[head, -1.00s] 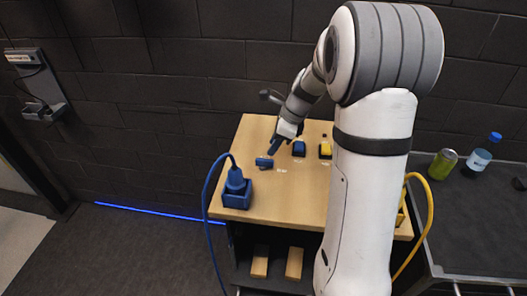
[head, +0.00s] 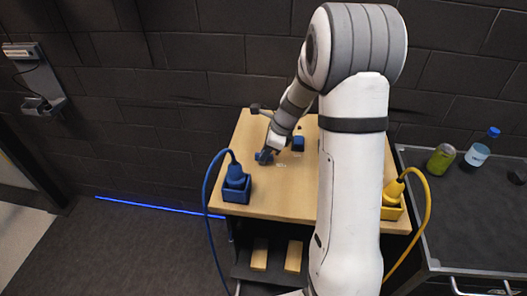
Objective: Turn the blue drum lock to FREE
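A small blue piece (head: 261,157), which looks like the blue drum lock, sits on the left part of the wooden tabletop (head: 268,203). My gripper (head: 267,154) is down at it and covers much of it. Whether the fingers touch or grip it, and whether they are open or shut, is too small to tell. The lock's setting cannot be read. Faint white marks lie on the wood just right of it.
A second blue block (head: 298,143) stands right of my gripper. A blue box (head: 236,194) with a corded plug is at the front left, and a yellow box (head: 391,212) with one at the right. A green can (head: 441,161) and a bottle (head: 477,155) stand on the dark side table.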

